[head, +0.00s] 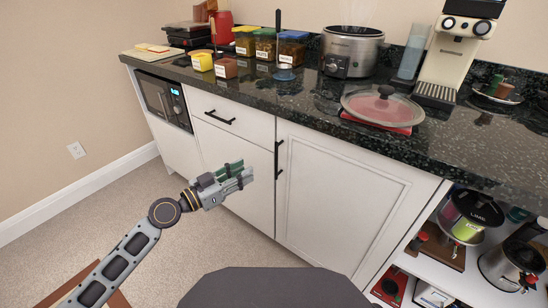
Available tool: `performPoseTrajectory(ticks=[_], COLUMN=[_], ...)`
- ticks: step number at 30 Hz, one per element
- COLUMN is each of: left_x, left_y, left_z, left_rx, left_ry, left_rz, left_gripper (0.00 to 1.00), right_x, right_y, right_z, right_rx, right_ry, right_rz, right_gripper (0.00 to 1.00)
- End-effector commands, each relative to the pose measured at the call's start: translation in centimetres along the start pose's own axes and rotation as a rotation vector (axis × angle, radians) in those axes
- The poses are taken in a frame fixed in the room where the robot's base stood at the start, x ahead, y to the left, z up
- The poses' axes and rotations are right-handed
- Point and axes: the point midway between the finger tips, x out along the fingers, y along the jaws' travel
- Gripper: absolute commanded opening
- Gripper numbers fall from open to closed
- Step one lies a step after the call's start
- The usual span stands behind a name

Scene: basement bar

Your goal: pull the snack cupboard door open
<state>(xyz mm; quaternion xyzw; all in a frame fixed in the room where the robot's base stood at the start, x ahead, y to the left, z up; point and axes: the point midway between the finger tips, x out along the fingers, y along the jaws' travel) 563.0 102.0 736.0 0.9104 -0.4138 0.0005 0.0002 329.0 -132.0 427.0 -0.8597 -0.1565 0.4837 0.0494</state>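A white panelled cupboard door (345,195) is below the dark counter, right of the middle of the head view. It looks shut. A black vertical bar handle (278,160) is at its upper left edge. My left gripper (247,172) is in front of the plainer white front to the left, pointing right. Its fingertips appear a little left of the handle in the picture, with a visible gap between them and it. Nothing shows between its fingers, but whether they are open or shut is too small to tell. My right gripper is not in view.
A white drawer (240,125) with a black handle is above the left front, beside a built-in microwave (163,100). Open shelves (440,275) with pots and boxes are at right. A slow cooker (350,50) and a lidded pan (383,107) stand on the counter.

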Motion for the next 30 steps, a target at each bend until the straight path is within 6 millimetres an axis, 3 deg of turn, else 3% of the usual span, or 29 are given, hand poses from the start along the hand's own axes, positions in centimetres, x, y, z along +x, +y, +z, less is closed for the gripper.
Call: performPoseTrajectory(ticks=[14, 30], left_x=[0.6, 5.1], left_y=[-0.1, -0.1], left_z=[0.0, -0.1], left_rx=[-0.001, -0.001], left_ry=[0.000, 0.001], left_rz=[-0.002, -0.002], left_gripper=[0.32, 0.32], right_x=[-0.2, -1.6], right_y=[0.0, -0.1], right_z=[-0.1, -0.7], right_rx=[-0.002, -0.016], right_ry=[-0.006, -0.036], right_rz=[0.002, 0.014], right_gripper=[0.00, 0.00])
